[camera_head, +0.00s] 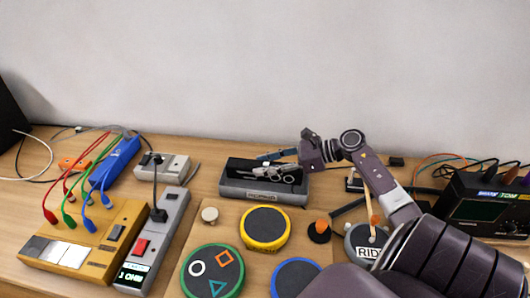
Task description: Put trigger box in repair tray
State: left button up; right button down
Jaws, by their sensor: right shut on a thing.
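The repair tray (240,189) is a dark grey, shallow tray with a label on its front wall, standing at the back middle of the table. My right gripper (276,166) reaches in from the right and is over the tray. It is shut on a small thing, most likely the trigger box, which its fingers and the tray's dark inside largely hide. I cannot tell whether the held thing touches the tray floor. My left gripper is not in view.
Round pads with yellow (266,228), green (212,272) and blue rims lie in front of the tray. A yellow box (88,240) with coloured cables and a grey power strip (153,240) stand left. A dark device (485,210) stands right.

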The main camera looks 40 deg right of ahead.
notch_tip(320, 180, down, 3)
jog(key=shift+f, duration=0.1)
jog(key=shift+f, duration=0.15)
jog(key=c, duration=1.4)
grip_release()
